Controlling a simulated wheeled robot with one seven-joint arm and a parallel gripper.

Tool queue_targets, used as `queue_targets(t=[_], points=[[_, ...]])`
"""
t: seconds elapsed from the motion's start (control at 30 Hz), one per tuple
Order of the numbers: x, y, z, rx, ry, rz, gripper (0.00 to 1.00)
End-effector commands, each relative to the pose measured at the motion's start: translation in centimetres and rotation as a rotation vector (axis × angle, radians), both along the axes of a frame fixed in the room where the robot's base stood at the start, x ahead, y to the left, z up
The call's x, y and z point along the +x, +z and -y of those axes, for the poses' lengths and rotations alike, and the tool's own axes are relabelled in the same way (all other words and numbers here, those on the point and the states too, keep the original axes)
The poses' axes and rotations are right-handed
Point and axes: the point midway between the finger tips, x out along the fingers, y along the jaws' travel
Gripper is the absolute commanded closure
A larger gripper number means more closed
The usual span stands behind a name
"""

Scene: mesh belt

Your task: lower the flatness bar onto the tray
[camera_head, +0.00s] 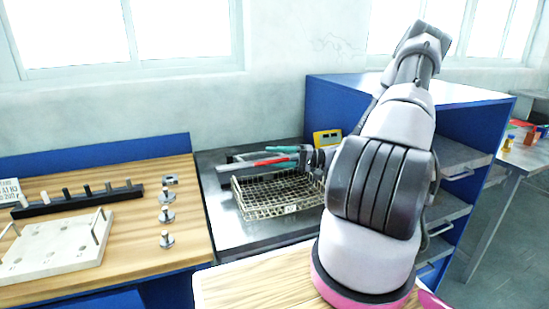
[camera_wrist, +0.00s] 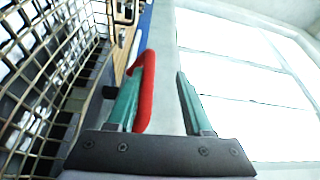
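The wire mesh tray (camera_head: 291,211) rests on the dark bench top in the head view. Its mesh (camera_wrist: 58,72) fills the left of the wrist view. My gripper (camera_head: 268,156) reaches in from the right over the tray's back edge. In the wrist view its two teal fingers (camera_wrist: 160,98) are apart. A red handle (camera_wrist: 148,88), seemingly the flatness bar's, lies against or overlaps the left finger, with a clear gap to the right finger. A dark bar (camera_head: 238,157) shows near the tray's back edge; whether it touches the tray is unclear.
A yellow device (camera_head: 327,138) stands behind my arm by the blue shelf unit (camera_head: 472,125). On the wooden table at left are a white plate with handles (camera_head: 55,250), a dark peg rack (camera_head: 80,200) and several metal pieces (camera_head: 167,214). Bench space in front of the tray is bare.

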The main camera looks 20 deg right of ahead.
Motion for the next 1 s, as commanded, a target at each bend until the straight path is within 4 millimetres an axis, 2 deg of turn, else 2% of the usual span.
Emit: queue_targets(t=[0.27,0.7,0.83,1.0], points=[[0.1,0.9,0.0,0.000,-0.001,0.003,0.53],[0.0,8.6,0.0,-0.001,0.001,0.003,0.53],[0.0,9.7,0.0,0.000,0.000,0.000,0.53],[0.0,10.0,0.0,0.000,0.000,-0.001,0.53]])
